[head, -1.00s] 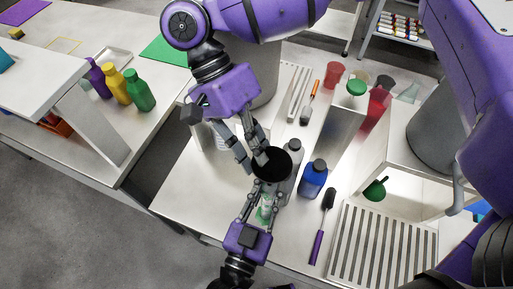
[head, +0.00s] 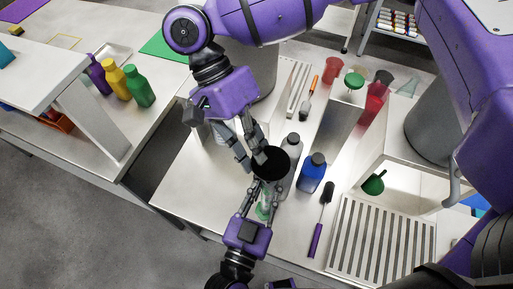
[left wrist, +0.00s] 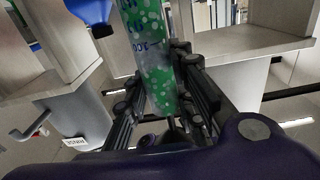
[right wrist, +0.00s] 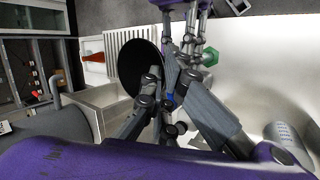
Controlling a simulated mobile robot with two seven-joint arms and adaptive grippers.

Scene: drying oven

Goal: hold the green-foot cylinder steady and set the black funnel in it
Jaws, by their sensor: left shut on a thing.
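The black funnel (head: 271,163) shows its dark round mouth in the head view and as a dark disc in the right wrist view (right wrist: 132,66). My right gripper (head: 256,164) has its fingertips on either side of the funnel's rim. My left gripper (head: 263,188) is shut on the clear cylinder (left wrist: 153,62), which has blue graduation marks. The cylinder's green foot (right wrist: 210,57) shows in the right wrist view. In the head view the funnel is over the cylinder's top end and hides it. I cannot tell whether the stem is inside.
A grey bottle (head: 291,150) and a blue bottle (head: 312,175) stand close to the funnel's right. A black-and-purple brush (head: 321,220) and a slatted rack (head: 380,240) lie further right. The bench (head: 195,185) is bare left of the grippers.

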